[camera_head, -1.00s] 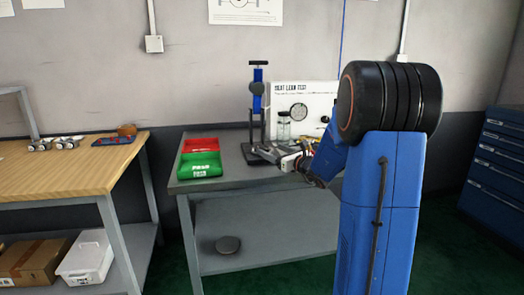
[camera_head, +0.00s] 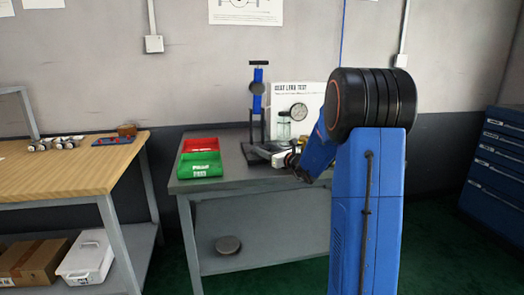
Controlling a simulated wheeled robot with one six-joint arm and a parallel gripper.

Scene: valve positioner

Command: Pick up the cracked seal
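I cannot make out the cracked seal in this view; it is too small to tell or hidden. My gripper (camera_head: 283,158) is over the right part of the grey bench (camera_head: 212,181), near the foot of the blue-topped stand (camera_head: 257,103). The blue wrist of my arm mostly covers it. Whether its fingers are open or shut, or hold anything, does not show.
A red bin (camera_head: 200,145) and a green bin (camera_head: 200,164) sit at the bench's left. A leak test panel (camera_head: 312,90) with a gauge and a glass jar (camera_head: 283,128) stand behind my wrist. A dark disc (camera_head: 228,245) lies on the lower shelf. A wooden table (camera_head: 70,172) is left.

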